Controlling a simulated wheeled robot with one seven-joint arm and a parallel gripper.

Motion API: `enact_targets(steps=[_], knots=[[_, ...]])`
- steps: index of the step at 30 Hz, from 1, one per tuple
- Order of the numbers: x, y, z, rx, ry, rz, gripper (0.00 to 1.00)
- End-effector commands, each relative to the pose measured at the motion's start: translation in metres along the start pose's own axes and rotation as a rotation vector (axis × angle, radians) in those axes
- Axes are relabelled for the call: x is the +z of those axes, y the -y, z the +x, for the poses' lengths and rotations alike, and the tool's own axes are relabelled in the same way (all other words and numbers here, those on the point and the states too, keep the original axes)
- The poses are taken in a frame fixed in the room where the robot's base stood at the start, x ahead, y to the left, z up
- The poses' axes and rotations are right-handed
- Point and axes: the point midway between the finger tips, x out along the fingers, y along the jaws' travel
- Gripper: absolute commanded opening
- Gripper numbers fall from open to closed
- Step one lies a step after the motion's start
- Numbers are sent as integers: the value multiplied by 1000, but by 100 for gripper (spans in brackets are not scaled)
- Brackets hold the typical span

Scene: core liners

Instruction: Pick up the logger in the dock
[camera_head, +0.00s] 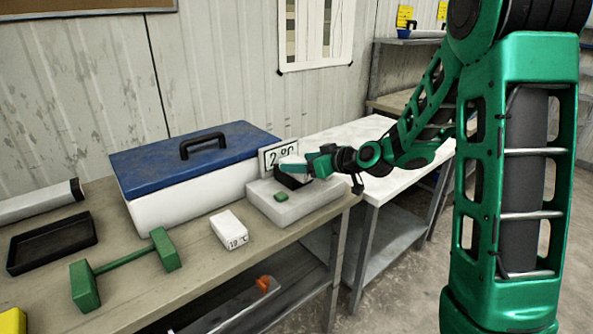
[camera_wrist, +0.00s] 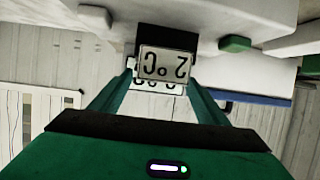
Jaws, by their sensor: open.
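The dock (camera_head: 315,203) is a pale grey block with a green button (camera_head: 282,197), standing on the bench's right end. A dark piece (camera_head: 292,181) shows at its back, partly hidden by my gripper (camera_head: 284,168). In the wrist view, upside down, the logger (camera_wrist: 167,64) is a dark block with a pale face reading 2 °C. It lies between the open fingers of my gripper (camera_wrist: 164,78). I cannot tell whether either finger touches it. A sign reading 2 °C (camera_head: 270,160) stands behind the dock.
A cooler box with a blue lid (camera_head: 190,158) stands left of the dock. A white block marked 10 °C (camera_head: 232,233), a green dumbbell-shaped piece (camera_head: 83,287) and a black tray (camera_head: 50,244) lie on the bench. A white table (camera_head: 345,134) adjoins at right.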

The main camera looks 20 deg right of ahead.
Motion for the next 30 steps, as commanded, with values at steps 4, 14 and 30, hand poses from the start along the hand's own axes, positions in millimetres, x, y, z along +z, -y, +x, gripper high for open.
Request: enact_targets(steps=[4,14,30], knots=[[0,0,19,-1,1,-1,69],[0,0,21,1,0,0,50],[-6,0,19,1,-2,-2,10]])
